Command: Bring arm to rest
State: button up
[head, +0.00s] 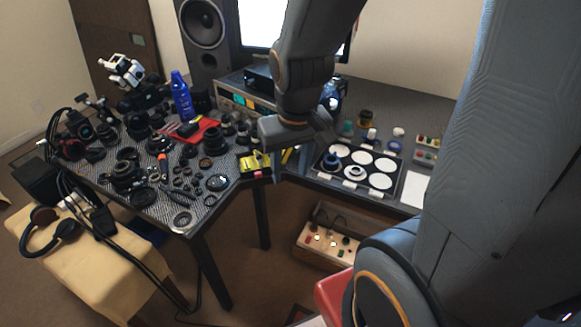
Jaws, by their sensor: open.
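My arm comes down from the top of the head view and ends over the desk corner. My gripper (288,135) is at its end, in front of the gap between the left table and the right desk. It is open, and I see nothing held in it. Its fingertips are small and partly hidden by the wrist, so their exact distance from the table cannot be told. A yellow object (255,164) lies at the table edge just below and left of it.
The left table (207,208) is crowded with lens parts and tools, with a blue spray bottle (182,97) standing at the back. A dark tray (325,178) with white round pads lies on the right desk. A speaker (203,25) stands behind. A stool (95,255) holds headphones (48,233).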

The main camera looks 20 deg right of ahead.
jog(key=shift+f, duration=0.1)
notch_tip(320, 180, down, 4)
jog(key=b, duration=0.3)
jog(key=shift+w, duration=0.1)
dwell(0.8)
